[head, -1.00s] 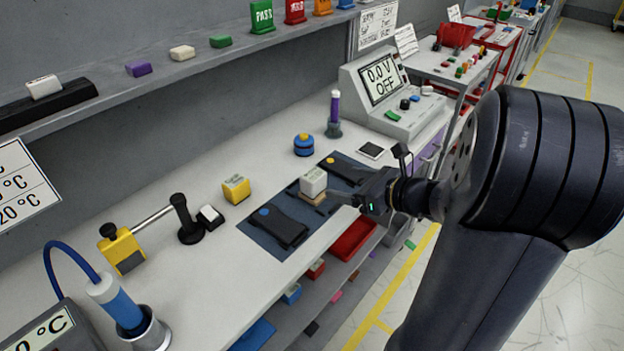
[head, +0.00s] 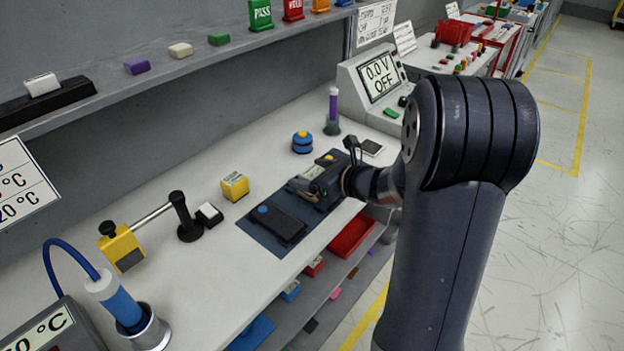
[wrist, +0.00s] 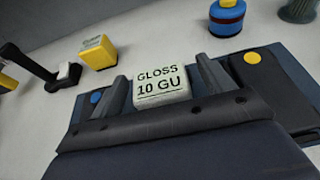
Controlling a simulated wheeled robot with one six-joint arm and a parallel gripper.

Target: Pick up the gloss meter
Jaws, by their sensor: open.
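The gloss meter (wrist: 161,86) is a small pale block whose face reads "GLOSS 10 GU" in the wrist view. My gripper (wrist: 162,75) is open, with one finger on each side of the block. A gap shows on both sides, wider on the right. In the head view, my gripper (head: 318,182) is over the dark mat, and the gloss meter (head: 313,171) shows only in part behind it.
A dark device with a blue button (head: 279,222) lies left of my gripper. A yellow block (head: 235,187) stands farther left, and a blue-yellow round object (head: 303,142) stands behind. A red bin (head: 352,236) is below the front edge. Bare bench lies between the yellow blocks and wall.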

